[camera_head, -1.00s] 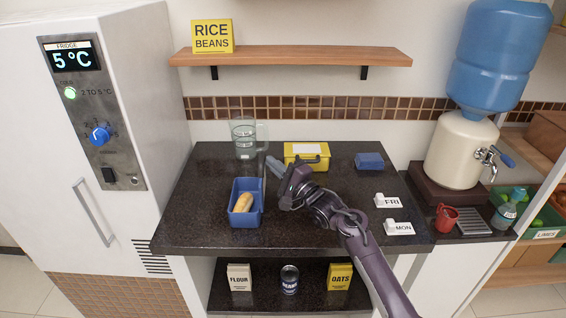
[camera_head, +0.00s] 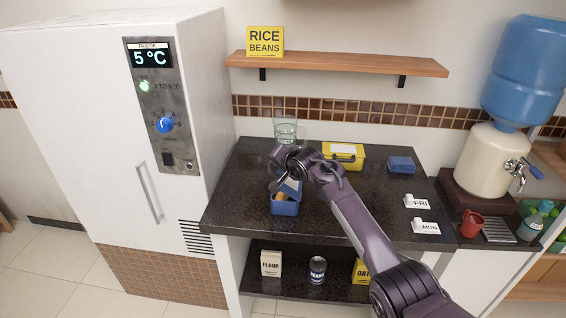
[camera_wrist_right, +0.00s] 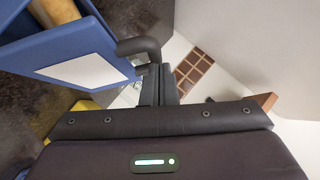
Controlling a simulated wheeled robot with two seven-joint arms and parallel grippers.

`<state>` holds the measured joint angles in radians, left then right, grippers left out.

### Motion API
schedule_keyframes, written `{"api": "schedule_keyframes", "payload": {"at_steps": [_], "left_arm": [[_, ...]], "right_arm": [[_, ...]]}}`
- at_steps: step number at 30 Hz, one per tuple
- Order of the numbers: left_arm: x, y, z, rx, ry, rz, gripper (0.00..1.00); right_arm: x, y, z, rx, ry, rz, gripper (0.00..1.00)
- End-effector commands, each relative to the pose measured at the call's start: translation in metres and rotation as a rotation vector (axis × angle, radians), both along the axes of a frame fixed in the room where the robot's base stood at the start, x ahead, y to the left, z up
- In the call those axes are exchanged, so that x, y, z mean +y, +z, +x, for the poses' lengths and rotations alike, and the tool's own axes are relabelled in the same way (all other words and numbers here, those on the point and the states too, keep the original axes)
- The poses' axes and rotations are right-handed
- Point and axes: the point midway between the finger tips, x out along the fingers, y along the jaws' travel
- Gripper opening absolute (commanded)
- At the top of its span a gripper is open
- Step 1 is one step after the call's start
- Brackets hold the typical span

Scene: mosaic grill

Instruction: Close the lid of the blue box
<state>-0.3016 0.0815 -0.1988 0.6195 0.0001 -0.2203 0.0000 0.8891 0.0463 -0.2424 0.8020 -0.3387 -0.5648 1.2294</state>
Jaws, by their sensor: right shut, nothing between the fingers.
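The blue box (camera_head: 285,208) stands on the dark counter, with its lid (camera_head: 292,187) tilted over it, partly closed. A tan bread roll shows inside at the open side. In the right wrist view the blue lid (camera_wrist_right: 65,48) has a white label and a dark handle, and the roll (camera_wrist_right: 57,12) is beyond its edge. My right gripper (camera_head: 274,184) is at the box, beside the lid; its shut, empty fingers (camera_wrist_right: 157,72) are close to the handle. I cannot tell whether they touch. The arm hides part of the lid in the head view. My left gripper is not in view.
A glass jug (camera_head: 285,130) stands behind my gripper. The fridge (camera_head: 90,130) borders the counter's left.

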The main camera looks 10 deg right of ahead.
Motion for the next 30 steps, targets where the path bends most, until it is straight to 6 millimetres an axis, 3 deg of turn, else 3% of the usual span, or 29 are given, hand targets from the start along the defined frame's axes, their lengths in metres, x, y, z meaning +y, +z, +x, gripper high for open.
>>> {"api": "schedule_keyframes", "payload": {"at_steps": [9,18,30], "left_arm": [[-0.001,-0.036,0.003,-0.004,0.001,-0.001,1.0],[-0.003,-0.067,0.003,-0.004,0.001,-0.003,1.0],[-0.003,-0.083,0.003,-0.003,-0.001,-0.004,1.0]], "right_arm": [[0.024,-0.032,0.007,0.082,0.0,-0.278,0.0],[0.034,-0.053,0.01,0.141,-0.003,-0.475,0.0],[0.037,-0.062,0.012,0.139,-0.003,-0.465,0.0]]}}
